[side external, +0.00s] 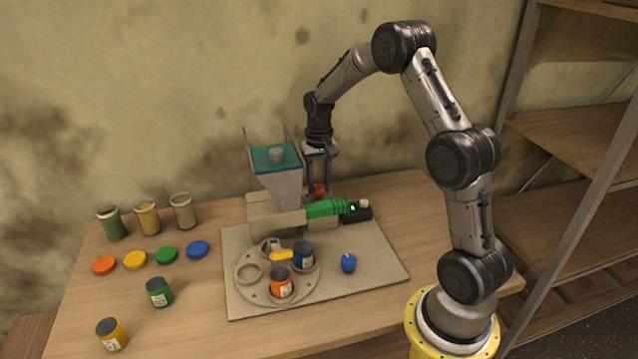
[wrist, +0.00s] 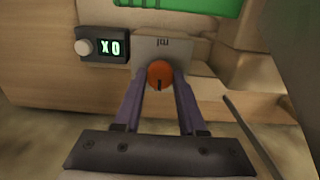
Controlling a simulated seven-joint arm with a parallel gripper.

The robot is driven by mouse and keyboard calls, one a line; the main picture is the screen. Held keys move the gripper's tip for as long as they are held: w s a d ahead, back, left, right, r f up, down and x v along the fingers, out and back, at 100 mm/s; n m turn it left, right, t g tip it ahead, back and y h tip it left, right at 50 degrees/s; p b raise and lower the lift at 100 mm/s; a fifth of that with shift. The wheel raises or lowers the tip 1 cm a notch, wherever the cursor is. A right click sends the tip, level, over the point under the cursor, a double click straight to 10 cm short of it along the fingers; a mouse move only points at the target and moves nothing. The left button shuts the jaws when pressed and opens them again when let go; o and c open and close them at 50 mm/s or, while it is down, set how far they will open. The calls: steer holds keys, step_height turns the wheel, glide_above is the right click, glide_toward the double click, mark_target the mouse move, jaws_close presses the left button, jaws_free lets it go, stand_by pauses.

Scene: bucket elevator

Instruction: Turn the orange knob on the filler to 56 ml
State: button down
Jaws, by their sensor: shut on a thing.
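The orange knob (wrist: 159,74) is on a grey plate (wrist: 160,48) marked "ml", which shows upside down in the wrist view. A dark pointer line shows on the knob. My gripper (wrist: 160,84) is shut on the knob, with one purple finger on each side of it. In the side external view my gripper (side external: 319,184) points down behind the filler (side external: 278,188), and the knob (side external: 320,191) shows between its fingertips. The filler has a teal-topped hopper and a green cylinder (side external: 326,208). The scale marks around the knob are not readable.
A black display (wrist: 101,46) with green characters and a pale knob (wrist: 84,47) sits beside the plate. A turntable (side external: 252,292) in front of the filler holds an orange can (side external: 281,284) and a blue can (side external: 303,254). Jars, lids and other cans stand at the left.

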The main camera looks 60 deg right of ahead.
mark_target(319, 186)
steer(key=shift+r, duration=0.1)
steer(key=shift+c, duration=2.4)
jaws_free()
step_height(319, 186, up, 14)
